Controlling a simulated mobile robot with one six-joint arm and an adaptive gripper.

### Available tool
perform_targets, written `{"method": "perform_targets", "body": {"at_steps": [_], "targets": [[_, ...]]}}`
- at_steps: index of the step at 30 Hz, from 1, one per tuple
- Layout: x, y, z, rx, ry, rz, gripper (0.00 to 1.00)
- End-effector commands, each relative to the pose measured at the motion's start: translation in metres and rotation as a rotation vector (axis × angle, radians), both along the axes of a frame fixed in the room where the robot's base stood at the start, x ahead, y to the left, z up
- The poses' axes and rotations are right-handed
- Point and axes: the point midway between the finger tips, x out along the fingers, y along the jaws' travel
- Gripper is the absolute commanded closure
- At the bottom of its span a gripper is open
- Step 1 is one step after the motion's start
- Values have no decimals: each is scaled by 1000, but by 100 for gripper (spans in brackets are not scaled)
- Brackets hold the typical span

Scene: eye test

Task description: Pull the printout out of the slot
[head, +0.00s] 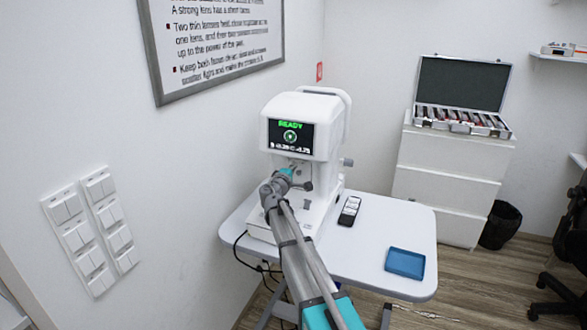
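A white eye-testing machine (322,112) stands on a small table (385,228). Its screen (291,136) is lit and reads READY in green, with smaller figures below. My arm reaches up from the bottom of the picture. My gripper (297,167) is at the machine's front, just below the screen. It is small and partly hidden by my own wrist, so I cannot tell whether its fingers are open or shut, or whether they touch anything. I cannot make out the printout or its slot in this view.
A dark remote (349,211) lies right of the machine. A blue tray (405,263) sits near the table's right front corner. White drawers (447,177) carry an open lens case (462,97) behind. A black bin (501,225) and a chair stand at right. Wall switches (91,231) are left.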

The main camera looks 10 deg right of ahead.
Motion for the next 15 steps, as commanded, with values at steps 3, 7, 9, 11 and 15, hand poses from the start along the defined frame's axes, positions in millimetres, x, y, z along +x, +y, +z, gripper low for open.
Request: {"method": "perform_targets", "body": {"at_steps": [3,7,9,11,15], "targets": [[-2,1,0,0,0,0,100],[-6,3,0,0,0,0,100],[-8,4,0,0,0,0,100],[-10,5,0,0,0,0,100],[-16,8,0,0,0,0,100]]}}
